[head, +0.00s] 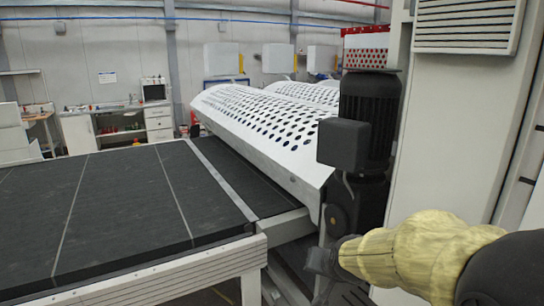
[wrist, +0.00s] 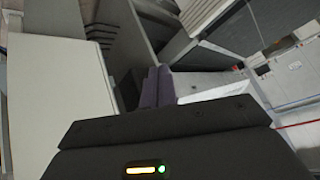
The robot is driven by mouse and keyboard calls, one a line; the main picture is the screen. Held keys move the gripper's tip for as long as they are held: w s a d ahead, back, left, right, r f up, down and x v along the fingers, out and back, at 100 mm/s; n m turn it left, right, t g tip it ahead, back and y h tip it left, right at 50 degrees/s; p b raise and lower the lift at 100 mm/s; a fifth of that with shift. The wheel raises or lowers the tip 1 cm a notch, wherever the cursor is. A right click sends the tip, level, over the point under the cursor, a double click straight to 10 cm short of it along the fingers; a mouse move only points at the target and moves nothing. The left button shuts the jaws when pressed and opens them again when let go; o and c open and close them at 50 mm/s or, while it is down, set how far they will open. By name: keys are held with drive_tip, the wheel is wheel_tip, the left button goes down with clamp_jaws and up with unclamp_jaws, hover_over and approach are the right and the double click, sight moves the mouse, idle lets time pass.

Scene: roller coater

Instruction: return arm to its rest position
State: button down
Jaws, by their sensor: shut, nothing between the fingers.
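My arm comes in from the lower right of the head view, with a pale yellow cover over part of it. Its dark end is low in the picture, in front of the coater's motor side; the fingers are not clear there. In the wrist view my gripper (wrist: 158,70) shows as two purple-grey fingers side by side, shut and with nothing held. The dark gripper body with a lit yellow and green indicator fills the bottom of that view.
A black belt conveyor (head: 110,200) fills the left. A white perforated cover (head: 265,115) lies behind it. A dark motor (head: 370,110) stands close beyond my arm, beside a tall beige cabinet (head: 450,130). Grey workbenches (head: 80,135) stand at the back left.

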drive_tip(key=s+d+f+n+g, duration=0.1)
drive_tip(key=s+f+g, duration=0.2)
drive_tip(key=s+f, duration=0.2)
drive_tip(key=s+d+f+n+g, duration=0.2)
drive_tip(key=s+f, duration=0.3)
drive_tip(key=s, duration=0.6)
drive_tip(key=shift+f+g+h, duration=0.3)
drive_tip(key=shift+g+h, duration=0.1)
drive_tip(key=shift+d, duration=0.1)
